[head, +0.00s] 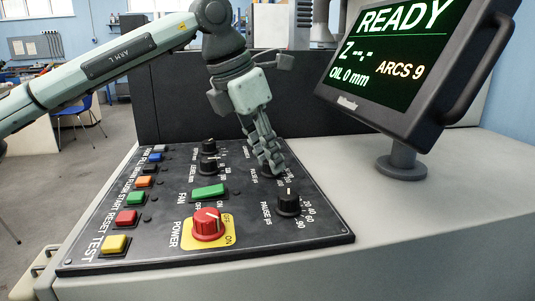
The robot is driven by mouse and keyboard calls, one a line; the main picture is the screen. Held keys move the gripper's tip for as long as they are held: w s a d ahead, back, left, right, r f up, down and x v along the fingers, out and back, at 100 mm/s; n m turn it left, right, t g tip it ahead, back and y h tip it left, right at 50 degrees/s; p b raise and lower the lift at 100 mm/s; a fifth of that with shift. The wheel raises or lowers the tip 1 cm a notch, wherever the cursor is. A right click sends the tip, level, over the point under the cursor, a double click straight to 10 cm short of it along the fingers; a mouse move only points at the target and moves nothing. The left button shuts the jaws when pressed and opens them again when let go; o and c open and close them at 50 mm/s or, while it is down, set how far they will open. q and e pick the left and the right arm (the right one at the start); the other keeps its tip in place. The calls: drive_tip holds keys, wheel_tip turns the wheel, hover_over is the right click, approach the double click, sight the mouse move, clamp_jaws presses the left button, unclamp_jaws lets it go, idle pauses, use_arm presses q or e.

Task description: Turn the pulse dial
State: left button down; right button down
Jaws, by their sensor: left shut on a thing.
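My left gripper (271,166) reaches down from above onto the far right part of the black control panel (256,238). It is shut on a black dial (266,171), taken to be the pulse dial, which its fingers mostly hide. The label beside this dial is too small to read surely, and its pointer cannot be made out. My right gripper is not in view.
The black PAUSE dial (288,204) stands just nearer than the held dial. A red POWER knob (208,225), a green FAN switch (208,193) and a column of coloured buttons (126,218) lie left. A READY monitor (400,70) stands at right on its post.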

use_arm(q)
drive_tip(key=shift+r, duration=0.1)
drive_tip(key=c, duration=1.4)
unclamp_jaws()
drive_tip(key=shift+o, duration=0.6)
drive_tip(key=v, duration=1.2)
